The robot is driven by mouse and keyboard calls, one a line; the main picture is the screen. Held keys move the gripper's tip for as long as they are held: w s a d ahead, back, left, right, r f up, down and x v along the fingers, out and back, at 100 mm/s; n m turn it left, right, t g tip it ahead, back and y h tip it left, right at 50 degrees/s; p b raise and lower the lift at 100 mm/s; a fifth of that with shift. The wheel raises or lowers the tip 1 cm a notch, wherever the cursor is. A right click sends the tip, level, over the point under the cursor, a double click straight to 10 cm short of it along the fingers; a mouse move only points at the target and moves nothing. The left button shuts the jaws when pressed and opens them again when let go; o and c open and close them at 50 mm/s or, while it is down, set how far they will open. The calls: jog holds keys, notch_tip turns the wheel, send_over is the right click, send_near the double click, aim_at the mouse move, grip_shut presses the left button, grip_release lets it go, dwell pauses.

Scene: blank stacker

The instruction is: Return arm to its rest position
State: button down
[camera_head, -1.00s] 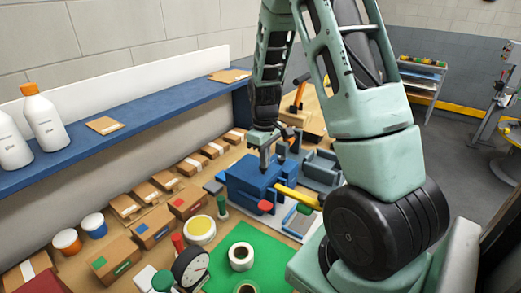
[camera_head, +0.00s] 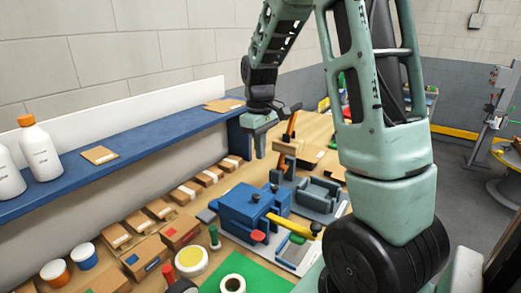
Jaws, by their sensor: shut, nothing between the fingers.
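My pale green arm rises at the right of the view and bends over the bench. My gripper (camera_head: 260,148) hangs from it, shut and empty, pointing down. In the picture it shows just above and behind the blue stacker (camera_head: 250,206), with a gap between them. The stacker sits on the bench with a yellow-handled lever (camera_head: 290,224) and a red knob (camera_head: 258,237) at its front. My own arm links hide part of the bench's right side.
A blue shelf (camera_head: 130,135) with white bottles (camera_head: 39,148) runs along the left wall. Small cardboard boxes (camera_head: 180,232) line the bench below it. A grey fixture (camera_head: 318,193) and an orange-handled tool (camera_head: 291,127) stand beyond the stacker. A green mat (camera_head: 262,279) lies in front.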

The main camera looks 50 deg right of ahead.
jog(key=shift+r, duration=0.35)
